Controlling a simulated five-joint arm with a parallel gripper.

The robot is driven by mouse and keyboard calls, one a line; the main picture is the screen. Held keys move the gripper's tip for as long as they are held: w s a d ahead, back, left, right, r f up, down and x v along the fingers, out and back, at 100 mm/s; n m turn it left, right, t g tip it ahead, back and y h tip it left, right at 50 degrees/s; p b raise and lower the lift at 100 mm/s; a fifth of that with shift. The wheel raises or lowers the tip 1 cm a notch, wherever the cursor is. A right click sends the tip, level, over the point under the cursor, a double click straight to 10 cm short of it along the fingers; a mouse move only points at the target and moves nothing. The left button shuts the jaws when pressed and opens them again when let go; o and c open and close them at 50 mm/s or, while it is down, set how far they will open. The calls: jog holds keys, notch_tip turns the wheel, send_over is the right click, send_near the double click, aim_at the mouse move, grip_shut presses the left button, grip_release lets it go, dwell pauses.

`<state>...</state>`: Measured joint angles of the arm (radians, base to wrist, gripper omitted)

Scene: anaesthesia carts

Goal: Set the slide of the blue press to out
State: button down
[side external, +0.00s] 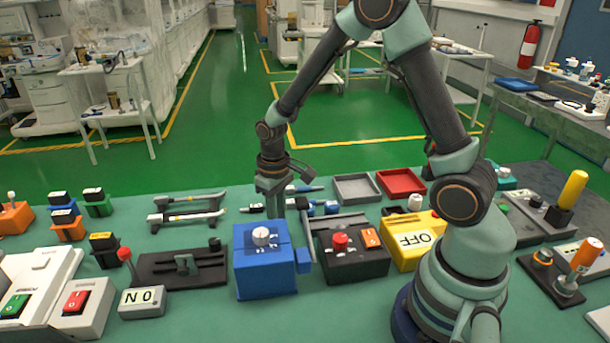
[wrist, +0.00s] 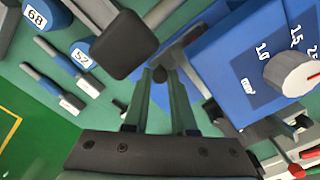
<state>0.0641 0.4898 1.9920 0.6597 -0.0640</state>
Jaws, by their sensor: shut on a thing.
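The blue press (side external: 265,270) is a blue box with a white dial knob (side external: 261,236) on top. It fills the right of the wrist view (wrist: 245,65), with 10, 15 and 25 marked by the dial. My gripper (side external: 271,207) is down just behind the press in the side view. In the wrist view its two fingers (wrist: 160,80) are shut on a small dark knob (wrist: 159,74) beside the press, which looks like the slide's handle. The fingers partly hide the slide, and the press hides the fingertips in the side view, so the slide's position cannot be told.
A black box with a red knob (side external: 350,262) stands close to the right of the press, with a yellow OFF box (side external: 412,247) beyond. A black slider base (side external: 180,268) lies to the left.

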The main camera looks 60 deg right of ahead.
dwell(0.4)
jog(key=w+d, duration=0.5)
jog(key=shift+w+d, duration=0.35)
jog(key=shift+w, duration=0.05)
jog(key=c, duration=0.7)
grip_release()
jog(key=shift+d, duration=0.1)
jog(key=shift+s+r, duration=0.1)
notch_tip(320, 180, up, 12)
